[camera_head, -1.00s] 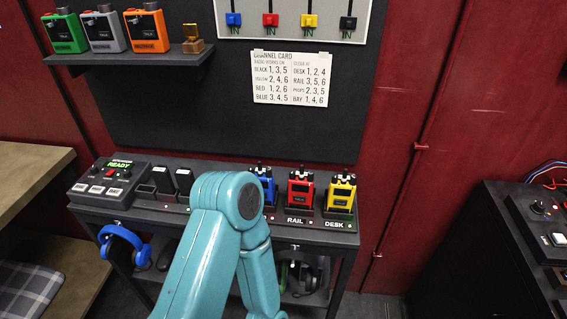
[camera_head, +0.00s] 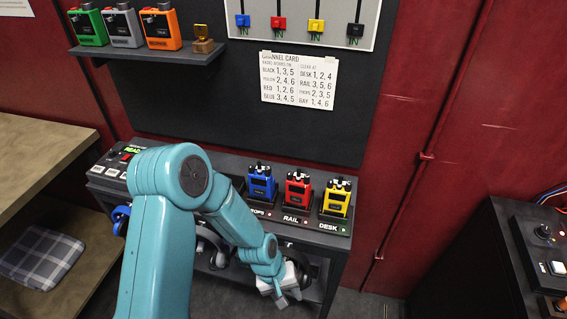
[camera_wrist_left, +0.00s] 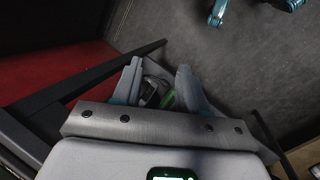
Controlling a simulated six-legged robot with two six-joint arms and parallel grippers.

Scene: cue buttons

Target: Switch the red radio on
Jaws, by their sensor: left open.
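The red radio (camera_head: 297,190) stands upright in its dock marked RAIL, between the blue radio (camera_head: 261,184) and the yellow radio (camera_head: 337,197) on the dark console. Its knobs on top are too small to read. My left gripper (camera_head: 286,288) is below and in front of the console top, apart from the red radio. In the left wrist view its two fingers (camera_wrist_left: 157,88) are spread, with a dark and a green item behind the gap. No radio shows between them. My right gripper is in neither view.
More radios stand on a wall shelf (camera_head: 146,52). My left arm covers part of the console's left side. A black bench (camera_head: 491,237) stands at right, with open floor between.

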